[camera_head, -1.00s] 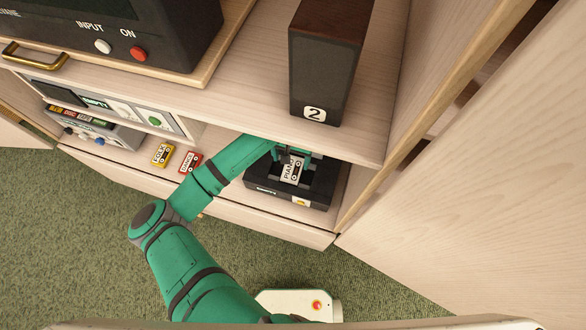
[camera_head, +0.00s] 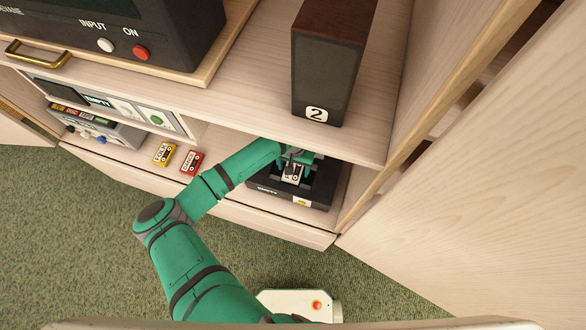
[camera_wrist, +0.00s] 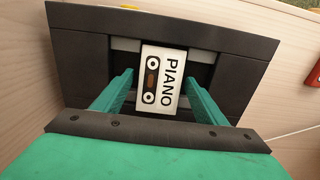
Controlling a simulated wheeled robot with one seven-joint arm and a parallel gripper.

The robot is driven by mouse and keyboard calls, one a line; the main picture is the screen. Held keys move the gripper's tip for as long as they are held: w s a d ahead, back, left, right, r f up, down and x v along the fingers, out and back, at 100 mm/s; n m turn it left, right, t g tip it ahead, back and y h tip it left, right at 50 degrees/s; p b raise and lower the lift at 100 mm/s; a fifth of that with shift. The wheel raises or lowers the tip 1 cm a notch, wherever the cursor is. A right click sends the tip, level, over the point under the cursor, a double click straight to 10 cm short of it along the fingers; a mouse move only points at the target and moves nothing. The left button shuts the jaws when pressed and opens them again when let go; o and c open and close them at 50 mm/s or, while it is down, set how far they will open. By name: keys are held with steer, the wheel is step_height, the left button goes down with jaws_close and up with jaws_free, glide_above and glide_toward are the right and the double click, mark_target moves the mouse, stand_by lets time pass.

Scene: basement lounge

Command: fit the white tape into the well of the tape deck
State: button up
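The white tape (camera_wrist: 163,78), labelled PIANO, lies label up at the well in the middle of the black tape deck (camera_wrist: 85,50), roughly in line with its edges. In the head view the tape (camera_head: 292,174) is partly covered by my gripper (camera_head: 294,163), and the deck (camera_head: 322,190) stands on the lower shelf. In the wrist view my gripper's green fingers (camera_wrist: 160,80) stand either side of the tape, with a narrow gap showing at the left finger; they look open. How deep the tape sits in the well is hard to tell.
A yellow tape (camera_head: 164,153) and a red tape (camera_head: 192,161) lie on the shelf left of the deck. The upper shelf with a speaker marked 2 (camera_head: 325,75) overhangs the deck. A cabinet side wall (camera_head: 365,190) stands close on its right.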

steer(key=c, duration=1)
steer(key=shift+o, duration=0.2)
steer(key=shift+r, duration=0.1)
